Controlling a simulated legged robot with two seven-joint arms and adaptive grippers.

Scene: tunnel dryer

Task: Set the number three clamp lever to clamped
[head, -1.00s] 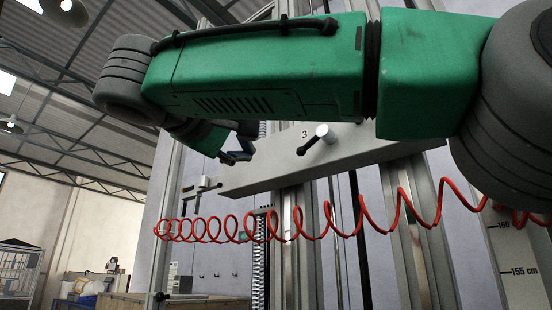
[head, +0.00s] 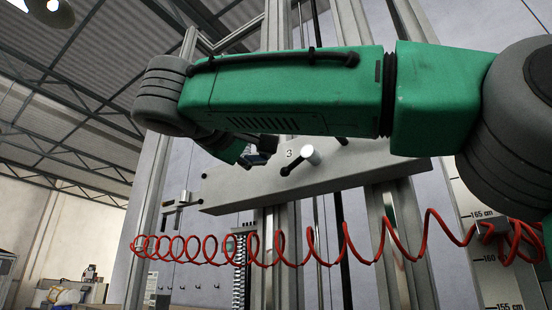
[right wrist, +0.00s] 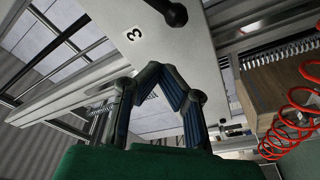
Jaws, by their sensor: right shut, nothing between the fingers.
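The number three clamp lever (head: 297,163) is a black handle on a silver hub beside a "3" label, on a pale grey beam (head: 370,166). In the head view its handle points down and left from the hub. In the right wrist view the lever (right wrist: 168,10) shows at the top edge, partly cut off, near the "3" label. My right gripper (head: 262,153) is just left of the lever, partly hidden by my green right arm. In the right wrist view its fingers (right wrist: 160,74) are shut and empty, in front of the beam and apart from the lever. My left gripper is not visible.
A coiled red hose (head: 300,255) hangs across below the beam. A metal post (head: 150,215) stands at the left. A height scale (head: 487,250) is on the right. A wooden box (right wrist: 275,85) shows at the right in the right wrist view.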

